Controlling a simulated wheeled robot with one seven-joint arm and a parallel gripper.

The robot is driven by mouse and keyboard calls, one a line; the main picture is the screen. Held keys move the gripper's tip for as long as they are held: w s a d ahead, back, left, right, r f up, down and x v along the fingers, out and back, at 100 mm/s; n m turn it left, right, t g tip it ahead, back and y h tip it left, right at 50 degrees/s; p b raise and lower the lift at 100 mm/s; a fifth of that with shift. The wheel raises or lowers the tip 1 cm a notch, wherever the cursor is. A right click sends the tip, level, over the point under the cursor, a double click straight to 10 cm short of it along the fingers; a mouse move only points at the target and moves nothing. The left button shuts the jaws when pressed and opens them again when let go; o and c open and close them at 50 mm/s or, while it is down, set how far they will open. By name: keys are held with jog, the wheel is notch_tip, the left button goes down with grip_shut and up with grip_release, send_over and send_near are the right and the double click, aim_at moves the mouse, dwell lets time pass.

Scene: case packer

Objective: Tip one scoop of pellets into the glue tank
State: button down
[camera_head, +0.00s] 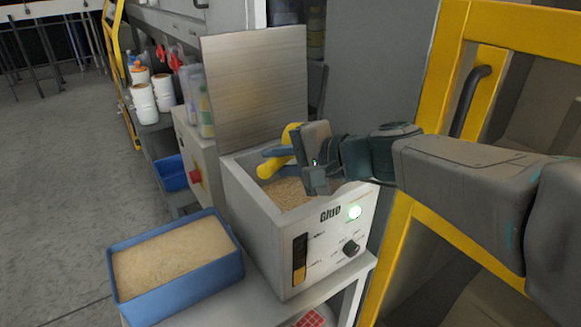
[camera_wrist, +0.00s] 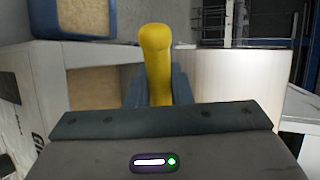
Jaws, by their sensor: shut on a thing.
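The glue tank (camera_head: 248,195) is a white box labelled "Glue", its metal lid (camera_head: 255,75) raised at the back. Tan pellets (camera_head: 287,193) show inside it. My gripper (camera_head: 281,157) is over the tank's opening, shut on a yellow scoop (camera_head: 270,168). In the wrist view the scoop's yellow handle (camera_wrist: 157,55) stands between my blue fingers. The scoop's bowl and any load in it cannot be made out. A blue bin (camera_head: 225,270) full of tan pellets stands to the left of the tank.
The tank and bin stand on a light bench (camera_head: 250,300). A yellow-framed guard (camera_head: 400,215) is close on the right, behind my arm. White tubs (camera_head: 145,102) and bottles stand on a counter further back. Open floor lies to the left.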

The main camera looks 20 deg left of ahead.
jog(key=shift+f+t+y+b, duration=0.3)
jog(key=shift+y+b, duration=0.45)
jog(key=shift+b, duration=2.25)
jog(key=shift+f+t+y+b, duration=0.3)
jog(key=shift+y+b, duration=0.45)
jog(key=shift+b, duration=2.2)
jog(key=b, duration=0.2)
jog(key=shift+s+r+y+b, duration=0.1)
jog(key=shift+r+y+b, duration=0.05)
jog(key=shift+y+b, duration=0.25)
jog(key=shift+r+t, duration=0.15)
jog(key=shift+t, duration=0.15)
